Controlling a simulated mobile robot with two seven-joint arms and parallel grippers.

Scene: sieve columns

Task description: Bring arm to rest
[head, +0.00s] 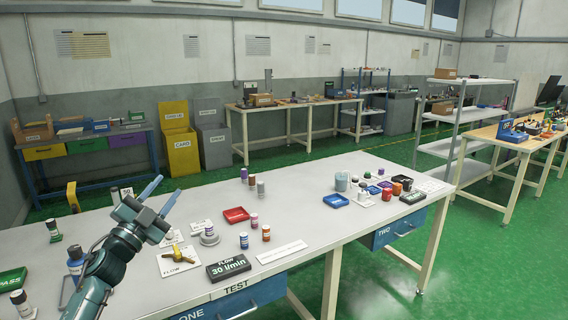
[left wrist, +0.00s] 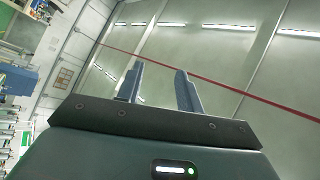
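My left arm (head: 113,258) comes in from the lower left in the head view and is raised over the left part of the white table (head: 320,215). Its gripper (head: 170,186) points up and away from the tabletop. In the left wrist view the two fingers of this gripper (left wrist: 157,78) stand apart with nothing between them. My right arm and gripper are not in view.
Bottles and cards lie near my left arm. A blue tray (head: 336,201) and more containers are at right. The tabletop's centre is mostly free.

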